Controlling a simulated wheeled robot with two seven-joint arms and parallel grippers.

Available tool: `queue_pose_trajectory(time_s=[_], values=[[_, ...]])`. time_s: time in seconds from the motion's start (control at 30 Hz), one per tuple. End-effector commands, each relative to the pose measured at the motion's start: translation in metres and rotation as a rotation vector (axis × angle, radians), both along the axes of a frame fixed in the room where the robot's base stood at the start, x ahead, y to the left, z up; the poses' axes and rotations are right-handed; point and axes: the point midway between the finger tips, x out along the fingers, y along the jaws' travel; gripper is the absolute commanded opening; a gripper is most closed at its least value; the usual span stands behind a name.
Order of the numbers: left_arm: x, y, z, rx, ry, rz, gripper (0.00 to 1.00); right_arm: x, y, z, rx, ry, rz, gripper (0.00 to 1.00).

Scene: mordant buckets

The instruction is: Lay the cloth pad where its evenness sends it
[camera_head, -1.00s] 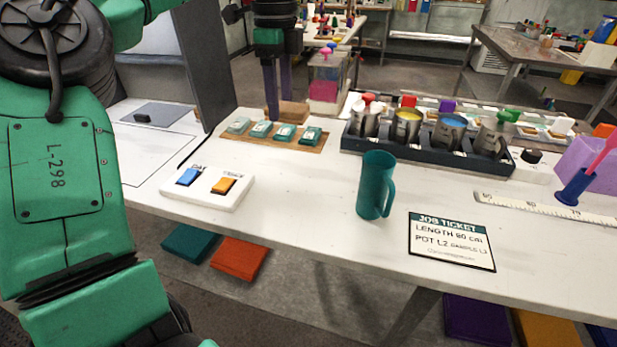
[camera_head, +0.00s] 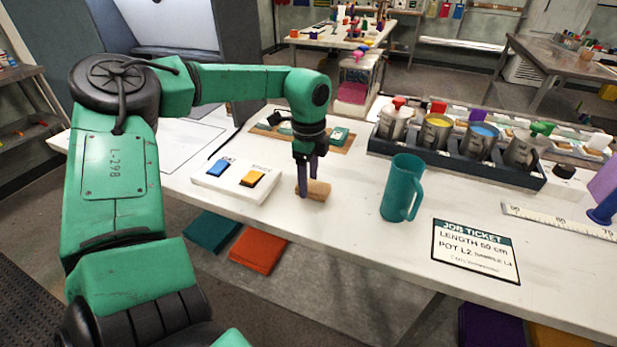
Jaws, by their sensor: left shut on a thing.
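My left gripper (camera_head: 306,186) reaches down over the front part of the white table, its fingers shut on a tan, rounded piece (camera_head: 319,190). The piece is at or just above the tabletop; I cannot tell whether it touches. It may be the cloth pad, but its weave and evenness are too small to see. The white box (camera_head: 208,182) with a blue key (camera_head: 218,168) and an orange key (camera_head: 252,178) lies to its left. A tan board (camera_head: 262,129) with teal swatches (camera_head: 338,135) lies behind, partly hidden by my arm. My right gripper is not in view.
A teal mug (camera_head: 402,188) stands right of the gripper. The job ticket (camera_head: 474,252) lies front right, near a white ruler (camera_head: 555,220). A dark rack (camera_head: 512,175) of metal pots stands behind. Teal (camera_head: 212,231) and orange (camera_head: 257,250) slabs lie below the table.

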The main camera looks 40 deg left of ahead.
Motion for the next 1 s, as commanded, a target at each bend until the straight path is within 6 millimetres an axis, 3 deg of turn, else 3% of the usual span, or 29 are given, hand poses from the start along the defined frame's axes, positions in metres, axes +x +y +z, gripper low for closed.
queue_pose_trajectory(time_s=[0.03, 0.1, 0.47, 0.57, 0.9, 1.0], values=[[0.000, 0.000, 0.000, 0.000, 0.000, 0.000, 0.68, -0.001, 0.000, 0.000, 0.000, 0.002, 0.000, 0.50], [0.000, 0.000, 0.000, 0.000, 0.000, 0.000, 0.95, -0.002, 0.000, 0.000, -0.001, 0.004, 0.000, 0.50], [0.001, 0.000, 0.004, 0.001, -0.002, 0.000, 0.95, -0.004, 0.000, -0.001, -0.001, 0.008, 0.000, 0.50], [0.001, 0.000, 0.019, 0.003, -0.004, 0.000, 0.95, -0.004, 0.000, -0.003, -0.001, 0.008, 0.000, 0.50], [0.001, 0.001, 0.105, 0.003, -0.002, 0.000, 0.95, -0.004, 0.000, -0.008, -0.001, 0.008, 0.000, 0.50], [0.000, 0.000, 0.117, 0.001, -0.001, 0.000, 0.95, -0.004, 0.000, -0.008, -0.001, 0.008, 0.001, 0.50]])
